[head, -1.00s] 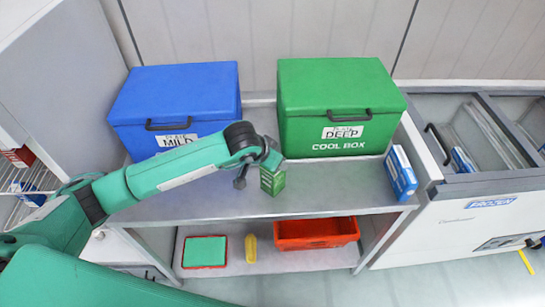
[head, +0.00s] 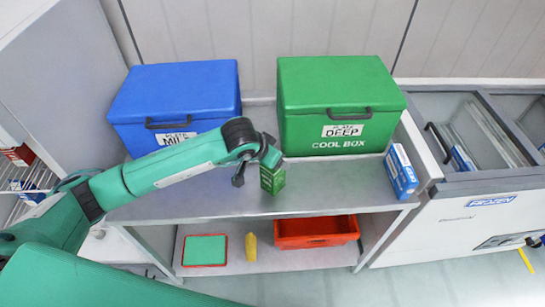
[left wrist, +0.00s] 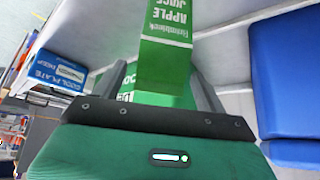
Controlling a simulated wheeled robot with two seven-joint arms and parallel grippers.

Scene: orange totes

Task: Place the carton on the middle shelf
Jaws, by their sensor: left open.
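The green apple juice carton (head: 272,179) stands on the steel counter in front of the green cool box; it also shows in the left wrist view (left wrist: 168,45). My left gripper (head: 256,178) is at the carton with its jaws open. In the left wrist view (left wrist: 168,92) one finger is on each side of the carton, with the carton's lower part near the palm; contact cannot be told. At the far left edge, wire shelves (head: 35,176) show with a few packs on them; which shelf is the middle one is not clear. My right gripper is out of view.
A blue box (head: 185,88) and a green cool box (head: 335,85) stand at the back of the counter (head: 330,190). A blue-and-white pack (head: 402,172) stands at its right end. Below are a red bin (head: 318,232), a green-and-red tray (head: 204,250) and a yellow item (head: 251,247). A freezer (head: 480,215) is at right.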

